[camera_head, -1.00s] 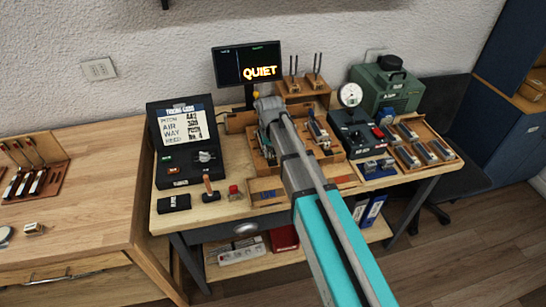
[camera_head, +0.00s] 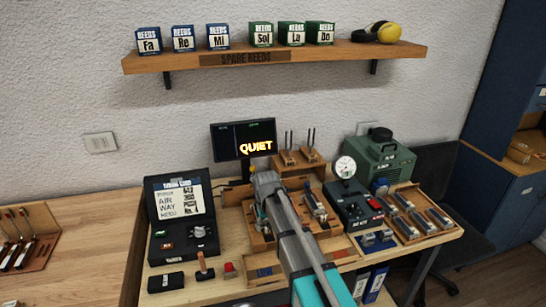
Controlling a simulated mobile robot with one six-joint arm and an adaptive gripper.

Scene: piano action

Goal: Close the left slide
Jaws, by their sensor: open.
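A wooden tray-like fixture (camera_head: 335,246) stands in the middle of the workbench. A metal and dark slide-like part (camera_head: 315,205) sits in its right half. The left half is mostly behind my arm, so I cannot make out the left slide or how far open it is. My gripper (camera_head: 261,216) is over the left half of the fixture, pointing down. Its fingers are small and partly hidden, but it looks open with nothing seen between them. I cannot tell whether it touches anything.
A black case with a "Tuning Card" (camera_head: 180,222) stands left. A monitor reading "QUIET" (camera_head: 243,139) is behind, with a gauge box (camera_head: 352,205) and green machine (camera_head: 380,163) right. A reed shelf (camera_head: 290,57) hangs above.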

